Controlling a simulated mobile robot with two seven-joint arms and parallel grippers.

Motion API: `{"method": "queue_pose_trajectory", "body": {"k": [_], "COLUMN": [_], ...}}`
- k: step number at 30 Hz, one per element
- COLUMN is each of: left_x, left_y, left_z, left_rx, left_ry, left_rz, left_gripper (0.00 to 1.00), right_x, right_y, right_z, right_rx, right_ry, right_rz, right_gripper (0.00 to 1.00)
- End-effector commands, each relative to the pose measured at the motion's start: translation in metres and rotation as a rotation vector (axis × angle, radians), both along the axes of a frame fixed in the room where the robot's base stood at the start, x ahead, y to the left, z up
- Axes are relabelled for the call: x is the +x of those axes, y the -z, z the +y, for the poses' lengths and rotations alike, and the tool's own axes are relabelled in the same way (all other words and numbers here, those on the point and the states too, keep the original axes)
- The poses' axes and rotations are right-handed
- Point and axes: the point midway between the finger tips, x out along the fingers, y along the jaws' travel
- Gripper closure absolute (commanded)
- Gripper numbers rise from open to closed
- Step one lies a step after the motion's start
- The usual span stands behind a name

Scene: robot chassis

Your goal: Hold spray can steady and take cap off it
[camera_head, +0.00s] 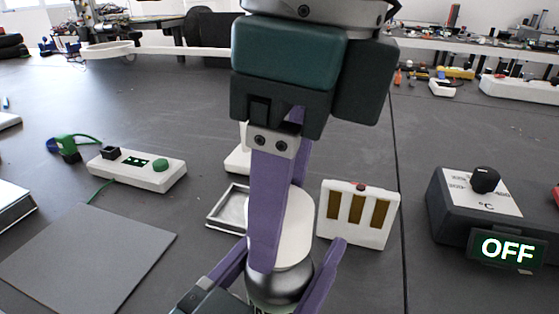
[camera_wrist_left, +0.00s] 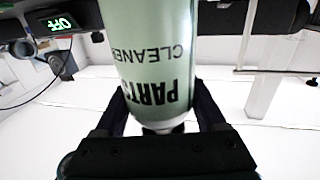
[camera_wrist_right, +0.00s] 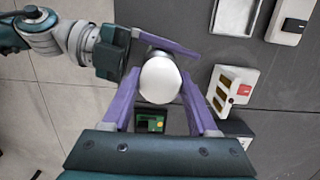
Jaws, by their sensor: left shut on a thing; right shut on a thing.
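The spray can (camera_head: 281,287) stands upright at the bottom middle of the head view, its silver shoulder showing under a white cap (camera_head: 294,232). Its pale green body (camera_wrist_left: 155,55), lettered PARTS CLEANER, fills the left wrist view upside down. My left gripper (camera_head: 284,268) comes in from the lower left, shut with its purple fingers on either side of the can. My right gripper (camera_head: 272,250) reaches down from above, shut on the cap, one finger in front of it. In the right wrist view the round cap top (camera_wrist_right: 160,80) lies between the purple fingers. The can's base is hidden.
A white slotted box (camera_head: 358,214) stands close right of the can. A metal tray (camera_head: 228,212) lies close left. A white switch box (camera_head: 137,168) and grey mat (camera_head: 88,255) lie farther left. A dark heater unit with an OFF display (camera_head: 507,250) is at right.

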Motion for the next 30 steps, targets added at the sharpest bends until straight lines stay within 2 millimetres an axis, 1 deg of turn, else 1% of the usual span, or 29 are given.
{"method": "queue_pose_trajectory", "body": {"k": [6,9,13,14,21,27,30], "left_x": [0.000,0.000,0.000,0.000,0.000,0.000,-0.004], "left_y": [0.001,0.001,0.001,0.001,0.000,0.000,0.001], "left_z": [0.000,0.000,0.000,0.000,0.000,0.000,0.002], "left_rx": [0.001,0.001,0.001,0.001,0.001,0.001,0.001], "left_ry": [0.000,0.000,0.000,0.000,0.000,0.000,0.000], "left_rz": [0.001,0.001,0.001,0.001,0.001,0.001,0.002], "left_gripper": [1.00,1.00,1.00,0.27,0.00,0.00,0.00], "right_x": [0.001,0.000,0.000,0.000,0.000,0.000,0.000], "right_y": [-0.029,-0.033,-0.033,-0.033,-0.032,-0.032,-0.033], "right_z": [0.001,0.000,0.000,0.000,0.000,0.000,0.000], "right_rx": [0.002,0.001,0.000,0.000,0.001,0.001,0.001], "right_ry": [-0.001,-0.001,-0.001,-0.001,-0.001,0.000,-0.001], "right_rz": [-0.004,0.000,0.000,0.000,0.000,0.000,0.000], "right_gripper": [1.00,1.00,1.00,1.00,1.00,1.00,1.00]}}
